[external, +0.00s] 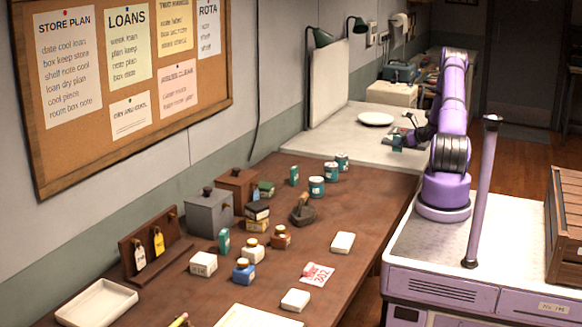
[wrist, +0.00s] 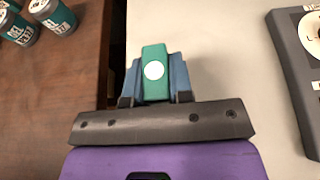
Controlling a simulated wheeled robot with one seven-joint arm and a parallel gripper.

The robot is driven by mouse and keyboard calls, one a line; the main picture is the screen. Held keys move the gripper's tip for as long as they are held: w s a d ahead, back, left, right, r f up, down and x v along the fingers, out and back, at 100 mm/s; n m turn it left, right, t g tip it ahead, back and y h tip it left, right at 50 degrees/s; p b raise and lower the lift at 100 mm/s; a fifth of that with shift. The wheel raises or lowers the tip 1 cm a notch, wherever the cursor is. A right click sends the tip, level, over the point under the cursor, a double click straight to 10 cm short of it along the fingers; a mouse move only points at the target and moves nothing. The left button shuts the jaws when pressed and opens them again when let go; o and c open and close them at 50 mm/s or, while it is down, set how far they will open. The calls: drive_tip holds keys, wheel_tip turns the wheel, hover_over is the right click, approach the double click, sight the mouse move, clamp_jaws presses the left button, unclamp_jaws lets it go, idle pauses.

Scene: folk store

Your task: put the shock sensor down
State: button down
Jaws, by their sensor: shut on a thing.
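The shock sensor (wrist: 153,88) is a small teal block with a round white spot on its face. My gripper (wrist: 156,80) is shut on it, with a blue-grey finger on each side. In the external view my gripper (external: 399,137) is over the near part of the pale worktop (external: 350,138), and the sensor shows small and teal at its end. I cannot tell whether the sensor touches the worktop.
Teal-and-white cans (wrist: 48,12) stand on the brown counter (wrist: 60,85) to the left. A dark grey device (wrist: 297,70) lies to the right in the wrist view. A white plate (external: 376,118) lies further back. Pale worktop around the sensor is clear.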

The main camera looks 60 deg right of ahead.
drive_tip(key=w+d, duration=0.1)
drive_tip(key=d, duration=0.1)
drive_tip(key=w+d, duration=0.1)
drive_tip(key=w, duration=0.1)
drive_tip(key=shift+d+f, duration=0.2)
drive_tip(key=shift+d, duration=0.2)
drive_tip(key=shift+w+d+f, duration=0.15)
drive_tip(key=shift+f, duration=1.65)
drive_tip(key=shift+f, duration=0.1)
drive_tip(key=c, duration=1)
unclamp_jaws()
